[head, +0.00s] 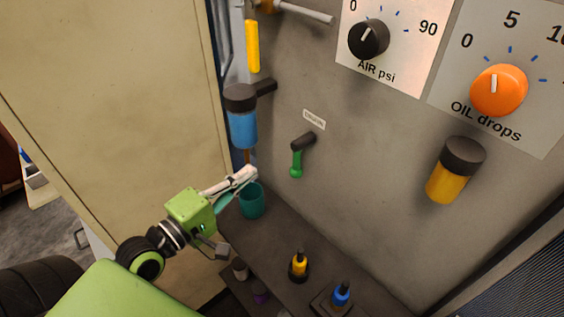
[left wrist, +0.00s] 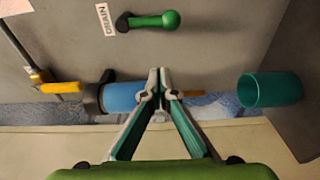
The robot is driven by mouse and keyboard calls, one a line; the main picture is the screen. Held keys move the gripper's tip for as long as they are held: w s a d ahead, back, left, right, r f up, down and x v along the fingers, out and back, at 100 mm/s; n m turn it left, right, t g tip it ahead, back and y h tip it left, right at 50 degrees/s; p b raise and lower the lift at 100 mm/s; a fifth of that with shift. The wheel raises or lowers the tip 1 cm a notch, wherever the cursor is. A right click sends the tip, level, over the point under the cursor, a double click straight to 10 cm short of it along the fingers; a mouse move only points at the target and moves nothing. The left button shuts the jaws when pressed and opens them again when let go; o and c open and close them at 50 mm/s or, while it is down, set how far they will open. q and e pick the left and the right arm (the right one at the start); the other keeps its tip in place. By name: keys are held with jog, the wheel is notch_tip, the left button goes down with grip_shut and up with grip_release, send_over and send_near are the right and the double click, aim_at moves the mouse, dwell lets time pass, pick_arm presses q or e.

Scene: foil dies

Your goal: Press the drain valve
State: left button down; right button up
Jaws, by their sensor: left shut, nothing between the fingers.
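A green-knobbed lever on a black arm (head: 300,152) sticks out of the grey panel beside a small white label (head: 314,119) that seems to read DRAIN. The lever also shows at the top of the left wrist view (left wrist: 150,20). To its left hangs a blue bowl with a black cap (head: 242,128), with a thin orange-brown stem (left wrist: 188,93) at its lower end. My left gripper (head: 252,172) is shut and empty, its tips near the bowl's lower end and stem; I cannot tell whether they touch. My right gripper is not in view.
A teal cup (head: 251,201) stands on the dark shelf (head: 270,238) just below my left gripper. Yellow (head: 300,264) and blue (head: 341,293) bottles stand farther right. A yellow bowl (head: 447,187) and two dials, black (head: 369,39) and orange (head: 498,90), are on the panel.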

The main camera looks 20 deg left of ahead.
pick_arm(q)
jog(key=p+x, duration=0.1)
jog(key=x, duration=0.3)
jog(key=p+x, duration=0.2)
jog(key=x, duration=0.3)
jog(key=shift+w+d+r, duration=0.15)
jog(key=shift+d+r, duration=0.05)
jog(key=s+d, duration=0.1)
jog(key=s+d+p, duration=0.1)
jog(key=d, duration=0.1)
jog(key=shift+s+f, duration=0.15)
jog(key=shift+s, duration=0.1)
jog(key=shift+w, duration=0.1)
jog(key=shift+p, duration=0.35)
